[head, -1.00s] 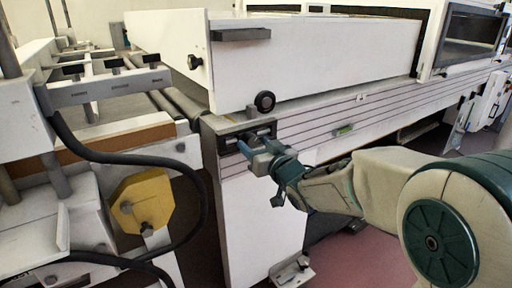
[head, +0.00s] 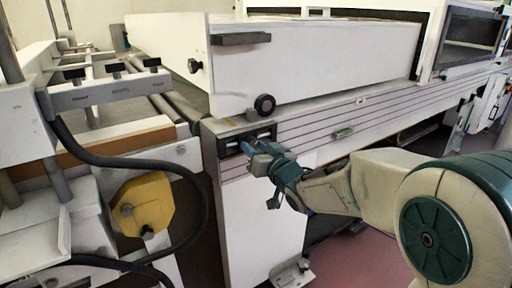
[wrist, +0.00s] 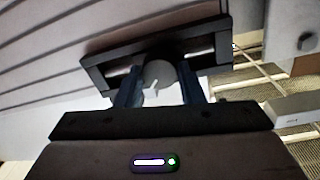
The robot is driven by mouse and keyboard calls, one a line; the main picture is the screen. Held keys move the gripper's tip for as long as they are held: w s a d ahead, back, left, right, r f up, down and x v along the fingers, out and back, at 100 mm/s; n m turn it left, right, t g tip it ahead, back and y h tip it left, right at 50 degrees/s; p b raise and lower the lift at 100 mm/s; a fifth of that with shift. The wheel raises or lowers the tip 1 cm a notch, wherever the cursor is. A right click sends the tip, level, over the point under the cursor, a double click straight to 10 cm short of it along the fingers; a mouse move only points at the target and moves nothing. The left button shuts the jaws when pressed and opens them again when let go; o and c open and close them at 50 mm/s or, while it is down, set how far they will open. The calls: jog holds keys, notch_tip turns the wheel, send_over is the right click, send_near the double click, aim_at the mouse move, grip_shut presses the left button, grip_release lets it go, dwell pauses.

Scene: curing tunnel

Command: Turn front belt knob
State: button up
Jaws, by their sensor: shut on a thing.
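The front belt knob (wrist: 158,74) is a round grey knob with a small white mark, seen in the wrist view. It sits in a dark rectangular frame (wrist: 98,78) on the white machine front. My gripper (wrist: 160,88) has one finger on each side of the knob and is shut on it. In the head view my gripper (head: 254,149) reaches from the right to the same dark frame (head: 228,143) at the machine's near corner. The knob itself is hidden there by the fingers.
A grooved panel (head: 390,110) with a small green piece (head: 344,133) runs to the right. A yellow block (head: 145,203) and black hoses (head: 203,205) are at the left. A foot bracket (head: 291,270) stands on the floor below.

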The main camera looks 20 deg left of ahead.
jog(key=m+p, duration=0.2)
jog(key=m, duration=0.2)
jog(key=shift+d+r+m+g+p, duration=0.1)
jog(key=shift+m+g+p, duration=0.2)
jog(key=shift+p, duration=0.1)
jog(key=shift+m+p, duration=0.65)
jog(key=shift+m, duration=0.35)
jog(key=o, duration=1)
jog(key=p+v, duration=0.2)
jog(key=v, duration=1.1)
jog(key=shift+s+d, duration=0.3)
